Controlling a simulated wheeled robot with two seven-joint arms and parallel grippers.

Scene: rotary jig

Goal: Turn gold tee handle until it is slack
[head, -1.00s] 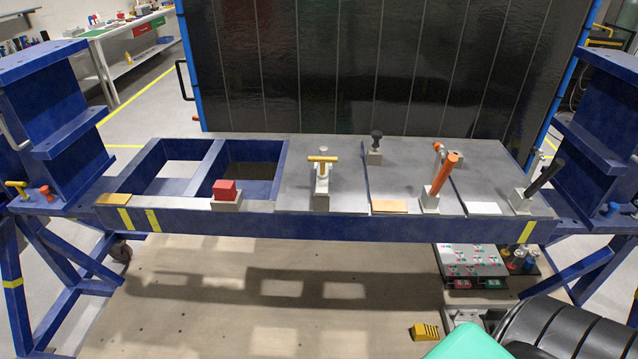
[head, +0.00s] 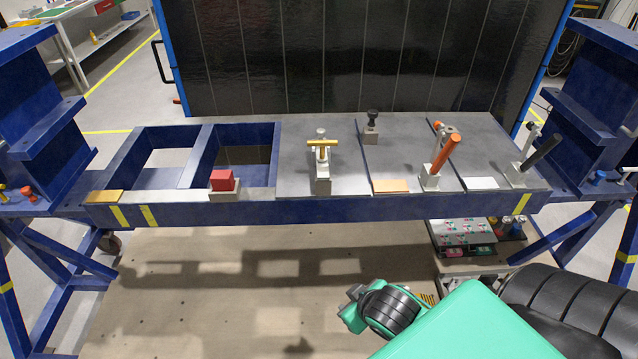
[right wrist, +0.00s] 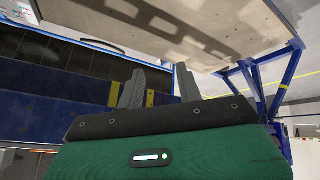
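The gold tee handle (head: 322,144) is a short gold crossbar on a pale clamp post on the middle grey plate of the blue frame. Its bar lies roughly level, left to right. My right gripper (head: 354,291) is low in front of the frame in the head view, well apart from the handle. In the right wrist view its two grey fingers (right wrist: 158,88) stand apart with nothing between them. I cannot make out the gold handle in the right wrist view. My left gripper is in neither current view.
A red block (head: 223,181) sits left of the handle. An orange lever (head: 445,153), a black-grip lever (head: 541,157) and a black knob (head: 372,117) stand to its right and behind. The blue front rail (head: 330,206) borders the frame.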

